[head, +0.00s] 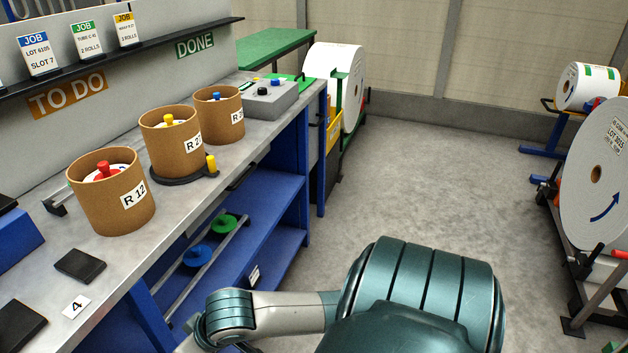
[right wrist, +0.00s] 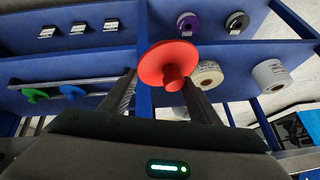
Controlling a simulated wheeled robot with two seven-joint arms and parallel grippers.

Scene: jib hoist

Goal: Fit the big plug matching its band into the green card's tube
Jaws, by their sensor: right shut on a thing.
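My right gripper (right wrist: 165,90) is shut on a red plug (right wrist: 167,62), a wide disc with a knob, held in front of the blue shelving. A green plug (head: 223,223) and a blue plug (head: 198,255) sit on a rail under the bench; they also show in the right wrist view (right wrist: 36,95) (right wrist: 72,91). The green card (head: 87,41) stands on the ledge; its small text is hard to read. Three cardboard tubes stand on the bench: R 12 (head: 130,213), a middle one (head: 168,160) and a far one (head: 217,128). Red, yellow and blue knobs show inside them. My left gripper is out of view.
A blue card (head: 39,55) and a yellow card (head: 126,30) flank the green one. A grey box with buttons (head: 270,100) is at the bench's far end. Large white rolls (head: 600,175) stand at right. The middle floor is clear.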

